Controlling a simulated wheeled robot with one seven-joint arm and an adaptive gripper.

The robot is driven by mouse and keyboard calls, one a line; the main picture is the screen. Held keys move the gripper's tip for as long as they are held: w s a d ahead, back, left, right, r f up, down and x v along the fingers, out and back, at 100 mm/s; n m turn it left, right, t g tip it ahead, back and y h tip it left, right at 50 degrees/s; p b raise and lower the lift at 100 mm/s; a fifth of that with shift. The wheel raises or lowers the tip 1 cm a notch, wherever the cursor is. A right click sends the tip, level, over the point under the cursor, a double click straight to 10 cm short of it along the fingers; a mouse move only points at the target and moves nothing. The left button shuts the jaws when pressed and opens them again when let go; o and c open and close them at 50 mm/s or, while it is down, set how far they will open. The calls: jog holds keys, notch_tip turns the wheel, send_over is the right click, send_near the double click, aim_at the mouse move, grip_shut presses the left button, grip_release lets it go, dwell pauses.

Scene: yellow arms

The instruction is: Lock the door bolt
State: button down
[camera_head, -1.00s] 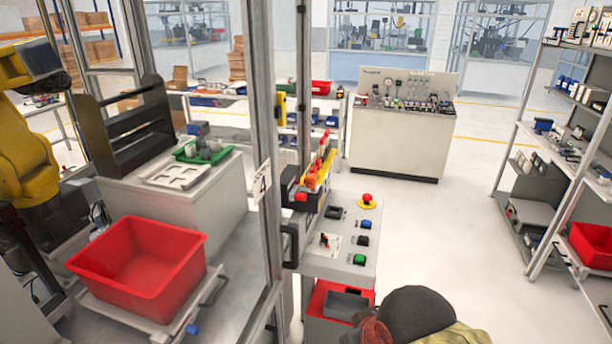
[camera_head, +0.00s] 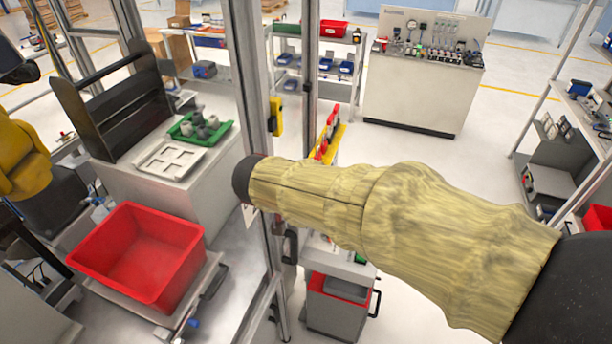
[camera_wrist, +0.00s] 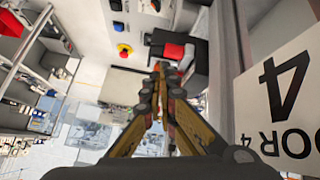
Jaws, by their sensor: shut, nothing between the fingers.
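A yellow fitting (camera_head: 277,116) sits on the grey door post (camera_head: 252,80) in the head view; I cannot tell whether it is the bolt. A black handle (camera_head: 290,246) is lower on the frame. In the wrist view, the white DOOR 4 sign (camera_wrist: 285,100) is upside down, close at the right. My gripper (camera_wrist: 168,70) is shut and empty, its fingertips in front of a black and red fitting; I cannot tell whether they touch.
A red bin (camera_head: 140,252) and a green tray (camera_head: 200,128) are behind the frame at left. A red emergency button (camera_wrist: 125,49) on yellow shows in the wrist view. A grey console (camera_head: 420,90) and shelves (camera_head: 575,130) stand at right, with clear floor between.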

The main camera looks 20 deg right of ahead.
jog(key=m, duration=0.1)
jog(key=r+m, duration=0.1)
jog(key=m, duration=0.1)
jog(key=shift+w+r, duration=0.1)
jog(key=shift+w, duration=0.2)
jog(key=p+x, duration=0.1)
jog(key=x, duration=0.9)
jog(key=shift+w, duration=0.15)
